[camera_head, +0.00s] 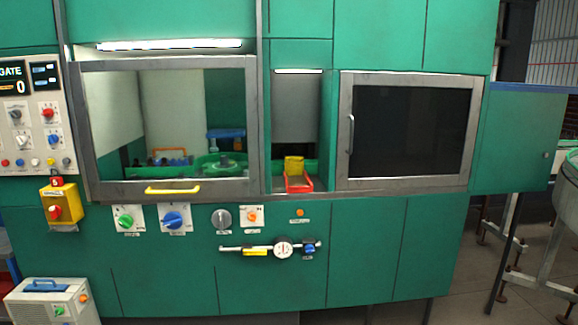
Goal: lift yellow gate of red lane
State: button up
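A small yellow gate (294,164) stands upright in the narrow recess in the middle of the green machine. A red lane frame (299,184) lies low in front of it at the recess opening. The yellow gate appears to sit at the back end of the red lane; I cannot tell whether they touch. My gripper is not in view.
A windowed door (170,187) with a yellow handle (173,190) is left of the recess, a dark-windowed door (412,132) right. Knobs and a gauge (283,250) line the front below. A grey box (50,302) stands front left. The right floor holds a metal-legged stand.

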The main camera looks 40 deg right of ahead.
aim_at(295, 168)
jog(key=z, duration=0.1)
jog(key=i, duration=0.95)
jog(key=u, duration=0.05)
